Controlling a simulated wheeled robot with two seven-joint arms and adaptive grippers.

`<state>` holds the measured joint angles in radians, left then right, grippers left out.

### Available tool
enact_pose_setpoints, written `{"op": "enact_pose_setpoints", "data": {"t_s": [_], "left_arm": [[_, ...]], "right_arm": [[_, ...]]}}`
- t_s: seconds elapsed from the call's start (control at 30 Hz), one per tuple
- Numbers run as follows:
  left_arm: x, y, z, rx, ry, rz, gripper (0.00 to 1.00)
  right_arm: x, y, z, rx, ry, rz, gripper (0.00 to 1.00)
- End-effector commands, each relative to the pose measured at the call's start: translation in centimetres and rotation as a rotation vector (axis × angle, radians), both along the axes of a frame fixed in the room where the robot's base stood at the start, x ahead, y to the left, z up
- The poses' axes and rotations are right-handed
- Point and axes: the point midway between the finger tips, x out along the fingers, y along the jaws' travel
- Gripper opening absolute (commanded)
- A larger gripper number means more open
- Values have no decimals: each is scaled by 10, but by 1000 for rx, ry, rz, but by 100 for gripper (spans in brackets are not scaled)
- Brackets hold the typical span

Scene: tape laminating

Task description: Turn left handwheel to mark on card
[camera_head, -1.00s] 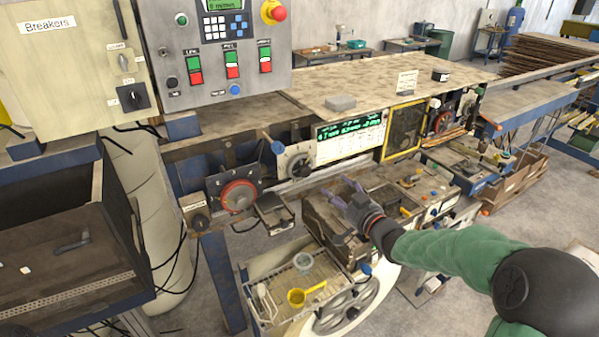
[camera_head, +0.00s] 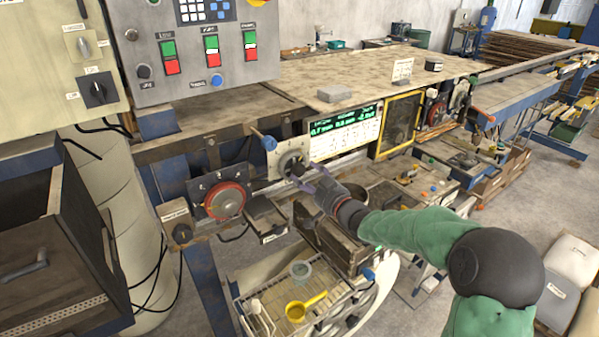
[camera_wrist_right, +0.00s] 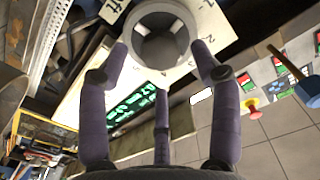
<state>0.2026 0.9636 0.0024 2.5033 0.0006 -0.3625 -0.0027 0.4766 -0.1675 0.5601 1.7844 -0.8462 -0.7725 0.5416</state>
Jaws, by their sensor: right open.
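The left handwheel (camera_head: 293,162) is a grey round knob on a pale card (camera_head: 271,161) on the machine front. In the right wrist view the handwheel (camera_wrist_right: 160,32) shows as a grey ring with a hollow centre. My right gripper (camera_head: 304,181) is right in front of the handwheel. In the wrist view its purple fingers (camera_wrist_right: 160,58) are open, spread around the near side of the wheel; contact cannot be told. My left gripper is out of view.
A red wheel (camera_head: 225,201) on a dark plate is to the left. A blue-tipped lever (camera_head: 263,138) stands just above the card. A green digital display (camera_head: 343,121) is to the right. A wire tray (camera_head: 262,305) with a yellow scoop (camera_head: 298,311) lies below.

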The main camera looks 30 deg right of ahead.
Motion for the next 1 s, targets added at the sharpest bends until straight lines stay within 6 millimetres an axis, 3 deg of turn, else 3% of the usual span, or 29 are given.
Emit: {"op": "enact_pose_setpoints", "data": {"t_s": [0.1, 0.3, 0.67, 0.87, 1.0], "left_arm": [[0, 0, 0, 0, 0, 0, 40], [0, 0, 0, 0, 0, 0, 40], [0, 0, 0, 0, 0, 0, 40], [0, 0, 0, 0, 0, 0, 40], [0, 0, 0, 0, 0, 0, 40]], "right_arm": [[19, 2, 0, 0, -1, 2, 64], [37, 3, 1, -1, -2, 1, 64], [41, 3, 1, -1, -2, -1, 64], [41, 3, 1, -1, -2, -1, 10], [41, 3, 1, -1, -2, 0, 8]]}}
